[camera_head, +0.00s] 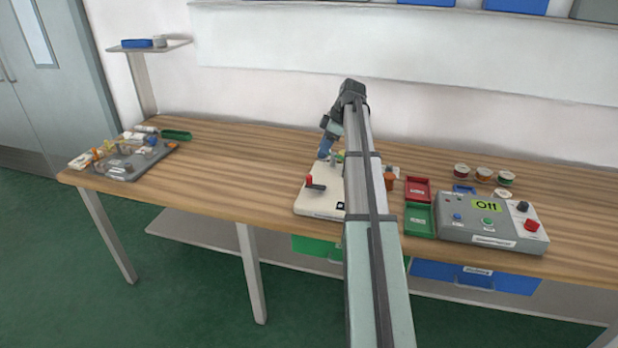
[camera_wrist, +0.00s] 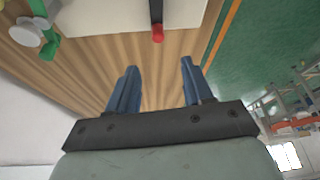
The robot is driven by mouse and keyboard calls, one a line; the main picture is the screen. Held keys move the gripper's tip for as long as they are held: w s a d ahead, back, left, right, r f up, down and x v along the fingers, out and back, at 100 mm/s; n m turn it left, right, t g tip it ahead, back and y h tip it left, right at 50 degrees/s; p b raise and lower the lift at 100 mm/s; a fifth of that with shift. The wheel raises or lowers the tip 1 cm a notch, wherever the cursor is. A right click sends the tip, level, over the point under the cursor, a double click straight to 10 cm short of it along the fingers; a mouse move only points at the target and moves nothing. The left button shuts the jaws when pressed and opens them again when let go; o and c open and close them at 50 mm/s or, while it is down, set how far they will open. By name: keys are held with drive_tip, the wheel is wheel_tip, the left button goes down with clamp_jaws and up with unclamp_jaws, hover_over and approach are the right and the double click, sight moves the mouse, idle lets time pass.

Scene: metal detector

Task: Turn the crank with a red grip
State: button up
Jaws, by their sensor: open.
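The crank's red grip (camera_head: 309,180) stands at the left side of a white base plate (camera_head: 317,207) on the bench, in the head view. In the wrist view the red grip (camera_wrist: 157,33) shows at the top centre, at the end of a dark crank arm, beside the white plate (camera_wrist: 110,12). My gripper (camera_wrist: 158,65) is open, with two blue fingers apart and nothing between them. The red grip lies beyond the fingertips and apart from them. In the head view my arm hides the right part of the plate, and my gripper (camera_head: 324,147) is behind the crank.
A grey control box (camera_head: 490,232) reading "Off" and red (camera_head: 418,182) and green (camera_head: 420,206) trays stand to the right. Several small spools stand behind them. A grey board with parts (camera_head: 125,165) lies far left. The bench between it and the plate is clear.

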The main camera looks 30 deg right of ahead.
sight(309, 176)
drive_tip(key=x, duration=1.3)
drive_tip(key=shift+w+d+f, duration=0.1)
drive_tip(key=shift+w+f, duration=0.05)
drive_tip(key=shift+f, duration=0.05)
clamp_jaws()
